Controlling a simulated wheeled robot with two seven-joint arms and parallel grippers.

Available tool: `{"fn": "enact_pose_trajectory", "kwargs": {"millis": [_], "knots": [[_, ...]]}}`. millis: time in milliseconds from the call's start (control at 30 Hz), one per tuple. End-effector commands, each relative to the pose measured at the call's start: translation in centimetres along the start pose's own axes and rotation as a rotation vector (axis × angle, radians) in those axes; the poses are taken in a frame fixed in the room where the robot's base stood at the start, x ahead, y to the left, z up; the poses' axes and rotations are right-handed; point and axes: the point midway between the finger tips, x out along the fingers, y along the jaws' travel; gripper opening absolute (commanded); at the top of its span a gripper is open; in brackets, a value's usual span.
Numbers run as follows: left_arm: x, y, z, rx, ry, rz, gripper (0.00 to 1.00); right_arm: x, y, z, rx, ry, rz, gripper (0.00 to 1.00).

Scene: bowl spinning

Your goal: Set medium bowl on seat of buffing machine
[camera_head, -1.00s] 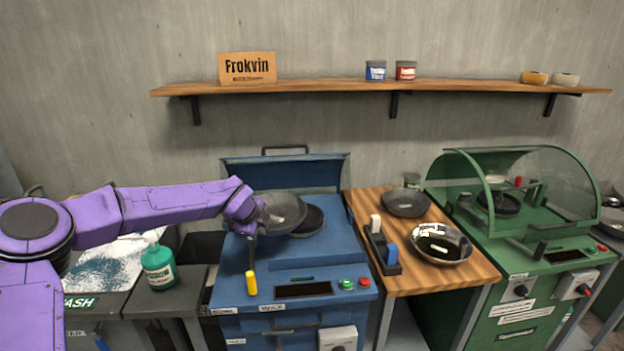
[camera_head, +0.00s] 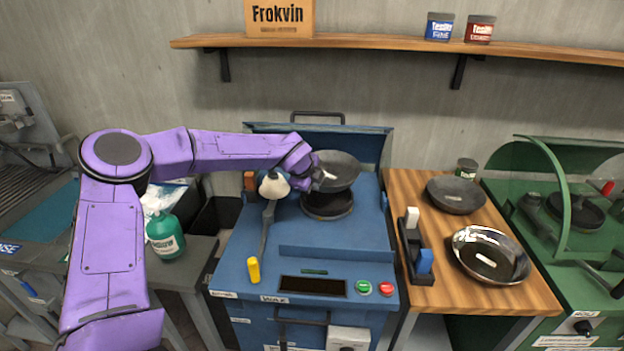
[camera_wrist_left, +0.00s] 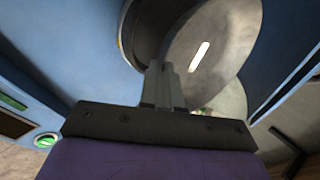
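The medium bowl (camera_head: 338,170), dark grey, is tilted above and behind the seat in the head view. It also shows in the left wrist view (camera_wrist_left: 220,45). My left gripper (camera_head: 318,176) has its fingers close together at the bowl's near edge, shut on it; they also show in the left wrist view (camera_wrist_left: 165,84). The seat (camera_head: 328,205) is a dark round cup on the blue buffing machine (camera_head: 350,235). The bowl's underside appears apart from the seat. The exact finger contact is partly hidden. My right gripper is not in view.
A white buffing head (camera_head: 273,186) on a lever stands left of the seat. The raised blue lid (camera_head: 365,148) is behind. To the right, a wooden table (camera_head: 520,292) holds a grey bowl (camera_head: 456,194) and a shiny bowl (camera_head: 490,254). A green bottle (camera_head: 165,236) stands left.

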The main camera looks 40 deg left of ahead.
Motion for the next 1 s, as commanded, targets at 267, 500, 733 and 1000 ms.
{"fn": "enact_pose_trajectory", "kwargs": {"millis": [267,500,733,1000], "knots": [[3.1,2.4,0.3,-0.003,-0.002,-0.002,0.0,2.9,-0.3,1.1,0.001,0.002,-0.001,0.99],[5.0,3.6,0.2,-0.002,-0.002,-0.001,0.0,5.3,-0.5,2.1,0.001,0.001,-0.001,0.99],[5.1,3.8,0.3,-0.002,-0.002,-0.001,0.0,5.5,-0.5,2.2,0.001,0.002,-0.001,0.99],[5.0,3.8,0.3,-0.003,-0.002,-0.001,0.0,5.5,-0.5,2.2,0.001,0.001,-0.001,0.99]]}}
